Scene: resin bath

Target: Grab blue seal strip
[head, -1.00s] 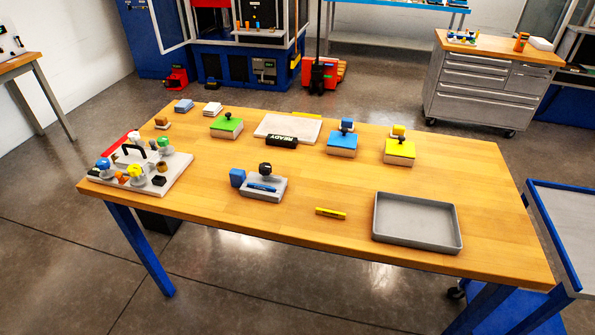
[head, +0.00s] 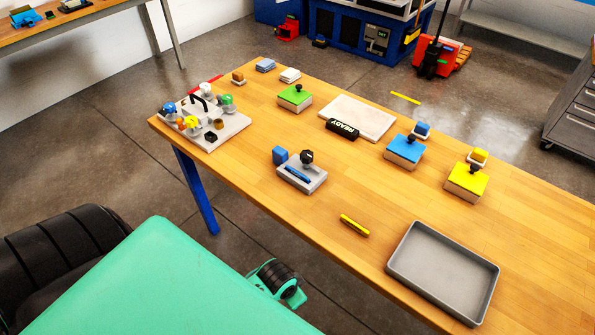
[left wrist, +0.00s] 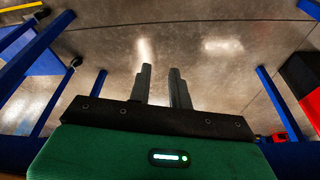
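A short blue strip (head: 297,174) lies on top of a grey block (head: 312,184) near the front edge of the wooden table, in the head view. A black knob (head: 307,157) stands on the same block behind the strip, and a blue block (head: 280,155) sits beside it. My left gripper (left wrist: 160,71) shows in the left wrist view with two dark fingers apart and nothing between them. It faces the floor and table legs; the strip is not visible there. My right gripper is in neither view.
A yellow strip (head: 354,225) and a grey tray (head: 393,268) lie to the right along the front edge. A fixture board (head: 234,130) with knobs stands at the left end. Green, blue and yellow blocks stand behind. The wood around the strip is mostly clear.

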